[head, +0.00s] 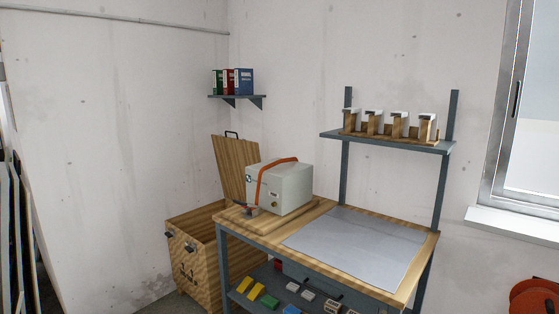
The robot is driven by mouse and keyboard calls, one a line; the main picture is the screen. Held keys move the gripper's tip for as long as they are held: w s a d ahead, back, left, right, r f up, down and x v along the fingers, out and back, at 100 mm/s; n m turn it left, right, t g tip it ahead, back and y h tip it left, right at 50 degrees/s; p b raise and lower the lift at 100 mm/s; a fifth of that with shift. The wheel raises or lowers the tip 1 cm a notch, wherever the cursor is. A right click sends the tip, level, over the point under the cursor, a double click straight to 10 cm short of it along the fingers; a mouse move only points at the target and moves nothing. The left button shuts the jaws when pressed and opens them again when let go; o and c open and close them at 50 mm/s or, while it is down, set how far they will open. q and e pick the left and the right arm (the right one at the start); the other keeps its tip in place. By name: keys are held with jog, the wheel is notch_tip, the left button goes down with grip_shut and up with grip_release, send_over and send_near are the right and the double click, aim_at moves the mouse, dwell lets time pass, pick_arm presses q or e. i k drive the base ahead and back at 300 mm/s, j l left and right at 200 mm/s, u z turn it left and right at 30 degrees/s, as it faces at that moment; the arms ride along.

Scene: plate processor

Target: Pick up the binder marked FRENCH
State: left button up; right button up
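Several binders stand upright side by side on a small grey wall shelf (238,97) in the corner at the upper left of the head view. A green binder (216,82) is at the left, a red binder (228,81) beside it, and a blue binder (244,82) at the right. Their labels are too small to read, so I cannot tell which one is marked FRENCH. Neither of my grippers shows in the head view.
Below stands a workbench (402,290) with a pale box-shaped machine (288,186) and a grey sheet (357,244). An open wooden crate (192,256) stands left of it. A higher shelf (432,148) holds several wooden holders. A window (512,130) is at the right.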

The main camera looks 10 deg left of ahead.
aim_at(218, 75)
jog(key=i+j, duration=0.3)
jog(key=i+j+z, duration=0.25)
jog(key=j, duration=0.4)
jog(key=i+j+z, duration=0.1)
jog(key=i+j, duration=0.2)
jog(key=i+j+z, duration=0.15)
jog(key=j, duration=0.3)
jog(key=i+j+z, duration=0.1)
jog(key=j, duration=0.3)
jog(key=i+j+z, duration=0.1)
jog(key=j, duration=0.3)
jog(key=i+j+z, duration=0.15)
jog(key=j, duration=0.25)
